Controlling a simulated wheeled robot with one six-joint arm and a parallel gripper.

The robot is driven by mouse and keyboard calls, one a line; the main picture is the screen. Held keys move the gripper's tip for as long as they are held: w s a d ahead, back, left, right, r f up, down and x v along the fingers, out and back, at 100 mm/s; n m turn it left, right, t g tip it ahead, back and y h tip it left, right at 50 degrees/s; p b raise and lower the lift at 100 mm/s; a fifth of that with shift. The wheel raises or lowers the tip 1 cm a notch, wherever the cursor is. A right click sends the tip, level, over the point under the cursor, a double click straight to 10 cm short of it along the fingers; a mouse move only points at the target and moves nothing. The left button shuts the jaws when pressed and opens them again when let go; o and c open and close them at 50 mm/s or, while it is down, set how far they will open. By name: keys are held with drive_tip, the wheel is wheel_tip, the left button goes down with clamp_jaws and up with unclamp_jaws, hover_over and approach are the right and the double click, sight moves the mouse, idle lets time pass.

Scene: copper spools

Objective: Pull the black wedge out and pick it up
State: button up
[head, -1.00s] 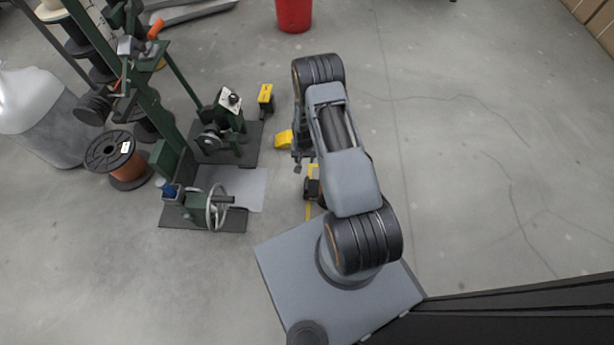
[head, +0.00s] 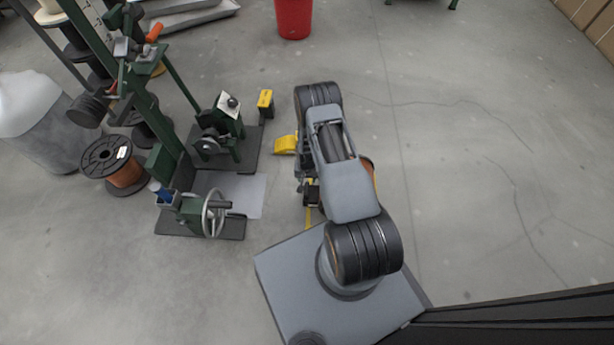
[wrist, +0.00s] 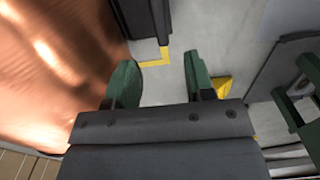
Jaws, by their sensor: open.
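The black wedge (wrist: 140,18) shows at the top of the wrist view, dark and close to the copper spool (wrist: 55,60), with a yellow floor marking at its near end. I cannot tell whether it touches the spool. In the head view the black wedge (head: 312,194) is a small dark block by my arm's left side. My gripper (wrist: 160,68) is open, with its two green-padded fingers apart and only grey floor and yellow marking between them. The wedge is beyond the fingertips. In the head view my arm hides most of the spool, and its copper edge (head: 369,168) shows.
A yellow wedge (head: 285,144) lies on the floor left of my arm; it also shows right of the fingers (wrist: 222,86). A green winding machine with a handwheel (head: 213,212) stands left. A yellow box (head: 265,101) and red bin (head: 293,18) are farther back. Floor at right is clear.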

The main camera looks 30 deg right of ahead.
sight(307, 189)
wheel_tip(307, 189, down, 12)
drive_tip(key=b, duration=0.4)
drive_tip(key=shift+r+b, duration=0.15)
drive_tip(key=shift+b, duration=0.25)
clamp_jaws()
